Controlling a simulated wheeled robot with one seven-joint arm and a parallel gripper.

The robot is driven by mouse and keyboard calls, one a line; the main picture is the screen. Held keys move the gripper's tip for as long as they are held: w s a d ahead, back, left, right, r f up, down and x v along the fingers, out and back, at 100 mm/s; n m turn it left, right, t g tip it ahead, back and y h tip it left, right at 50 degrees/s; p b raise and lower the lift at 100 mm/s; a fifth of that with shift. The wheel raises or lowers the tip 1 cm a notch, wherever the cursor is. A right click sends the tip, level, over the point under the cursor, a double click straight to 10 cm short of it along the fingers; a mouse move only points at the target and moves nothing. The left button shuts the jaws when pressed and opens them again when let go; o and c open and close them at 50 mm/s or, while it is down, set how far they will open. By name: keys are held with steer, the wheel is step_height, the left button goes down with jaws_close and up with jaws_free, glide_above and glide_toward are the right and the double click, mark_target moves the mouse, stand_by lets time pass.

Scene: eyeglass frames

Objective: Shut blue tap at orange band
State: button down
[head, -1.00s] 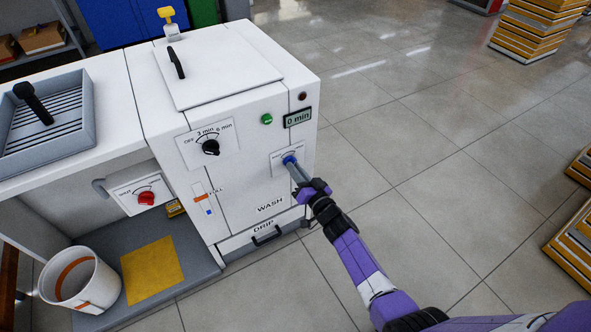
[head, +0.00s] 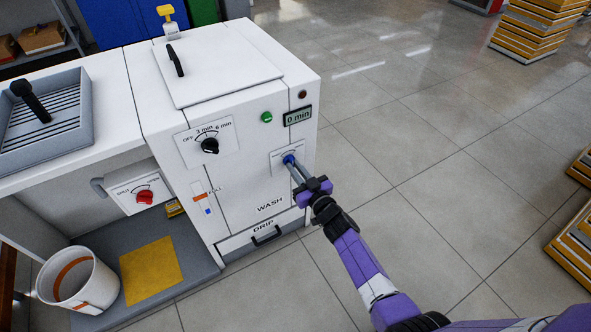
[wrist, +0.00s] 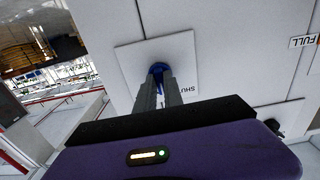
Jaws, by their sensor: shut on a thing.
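The blue tap (head: 288,159) is a small knob on a white plate on the front of the white WASH cabinet. My gripper (head: 293,164) reaches it from the front right and is shut on it. In the wrist view the blue tap (wrist: 158,70) shows between the fingertips (wrist: 158,82), partly hidden by them; part of a SHUT label shows beside it. The orange band (head: 203,197) crosses the narrow upright gauge by the FULL label, left of the tap. A short blue level (head: 208,211) shows in the gauge, below the band.
A black timer knob (head: 209,146), a green button (head: 267,117) and a 0 min display (head: 298,116) are above the tap. A DRIP drawer (head: 262,236) is below. A red tap (head: 145,196) and white bucket (head: 78,280) are left.

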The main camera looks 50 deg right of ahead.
steer(key=shift+n, duration=1.2)
steer(key=c, duration=1.5)
jaws_free()
steer(key=shift+o, duration=0.2)
steer(key=shift+s, duration=0.1)
steer(key=p+v, duration=0.1)
steer(key=v, duration=0.6)
steer(key=shift+s, duration=0.35)
steer(key=shift+a, duration=0.15)
